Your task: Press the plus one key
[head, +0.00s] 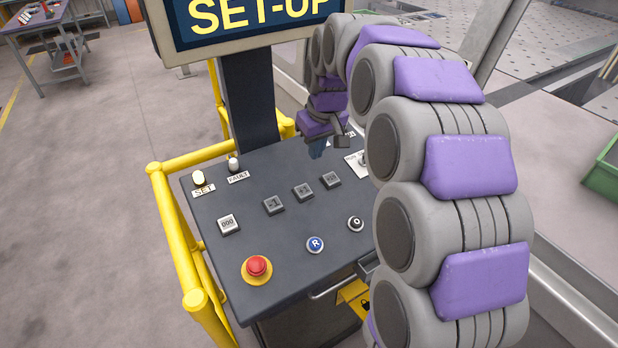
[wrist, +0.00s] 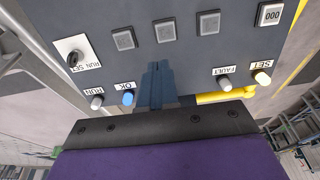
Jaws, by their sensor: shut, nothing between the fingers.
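The plus one key (head: 303,191) is a small grey square button on the dark sloping console, the middle of a row of three grey keys. In the wrist view, which shows the panel upside down, the middle key (wrist: 165,31) lies just beyond the fingertips. My gripper (head: 318,149) is shut and empty, its blue-grey fingers (wrist: 158,67) together. It is over the far part of the panel, near the lamps, apart from the key. The key's marking is too small to read in the wrist view.
Neighbouring grey keys (head: 273,205) and (head: 331,179) flank it. A 000 key (head: 228,223), red emergency button (head: 257,267), blue R button (head: 315,244) and black button (head: 355,223) are nearby. The SET-UP screen (head: 250,22) stands behind; yellow rails (head: 185,235) border the left.

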